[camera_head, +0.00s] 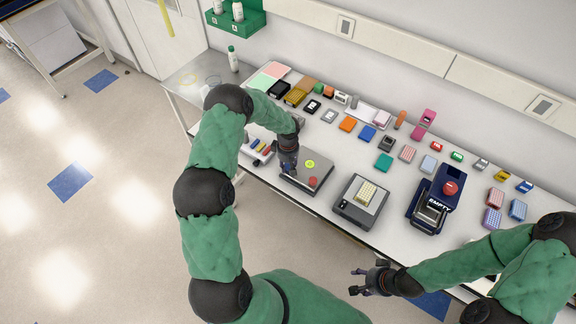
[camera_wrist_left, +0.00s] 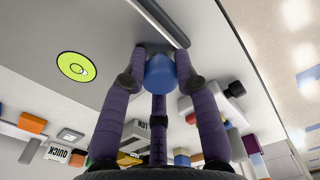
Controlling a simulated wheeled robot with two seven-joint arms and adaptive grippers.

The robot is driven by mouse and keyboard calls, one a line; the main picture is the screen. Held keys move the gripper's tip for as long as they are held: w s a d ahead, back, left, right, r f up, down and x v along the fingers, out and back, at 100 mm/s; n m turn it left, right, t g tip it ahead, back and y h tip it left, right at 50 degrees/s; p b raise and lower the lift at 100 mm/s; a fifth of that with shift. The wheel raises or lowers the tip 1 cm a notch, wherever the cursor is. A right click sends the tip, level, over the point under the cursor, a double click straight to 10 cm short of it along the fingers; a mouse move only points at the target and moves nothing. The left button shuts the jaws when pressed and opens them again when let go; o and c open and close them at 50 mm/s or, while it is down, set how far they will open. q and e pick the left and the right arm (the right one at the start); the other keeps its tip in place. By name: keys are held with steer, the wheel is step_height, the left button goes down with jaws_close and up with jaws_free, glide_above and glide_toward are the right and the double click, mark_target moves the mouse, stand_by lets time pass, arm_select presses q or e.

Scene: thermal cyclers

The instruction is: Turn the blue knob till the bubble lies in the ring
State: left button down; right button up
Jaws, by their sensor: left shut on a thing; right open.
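The grey levelling device (camera_head: 322,172) stands on the bench, with a yellow-green round level (camera_head: 310,164) and a red knob (camera_head: 313,181) on top. My left gripper (camera_head: 288,170) is at its left corner and hides the blue knob in the head view. In the left wrist view the gripper (camera_wrist_left: 160,75) is shut on the blue knob (camera_wrist_left: 160,72), one finger on each side. The level (camera_wrist_left: 76,67) shows a small dark ring and a pale spot near its middle; whether the bubble lies inside the ring is too small to tell. My right gripper (camera_head: 362,283) is open and empty, off the bench's front edge.
A grey device with a yellow block (camera_head: 365,193) and a dark blue machine (camera_head: 433,198) stand to the right. Several coloured boxes and racks fill the back of the bench.

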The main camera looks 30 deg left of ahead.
arm_select(q)
steer(key=shift+a, duration=0.1)
steer(key=m+b, duration=0.2)
steer(key=shift+w+f+b, duration=0.1)
steer(key=shift+b, duration=0.2)
steer(key=shift+m+b, duration=0.7)
steer(key=shift+m, duration=0.4)
steer(key=m+b, duration=0.1)
steer(key=m, duration=0.1)
steer(key=shift+m+b, duration=0.3)
steer(key=shift+b, duration=0.05)
steer(key=m+b, duration=0.1)
steer(key=m, duration=0.2)
steer(key=shift+m+b, duration=0.3)
steer(key=m, duration=0.2)
steer(key=shift+m+b, duration=0.35)
steer(key=shift+m, duration=0.05)
steer(key=m, duration=0.3)
steer(key=shift+r+m+b, duration=0.2)
steer(key=shift+m+b, duration=0.1)
steer(key=m, duration=0.5)
steer(key=shift+m, duration=0.4)
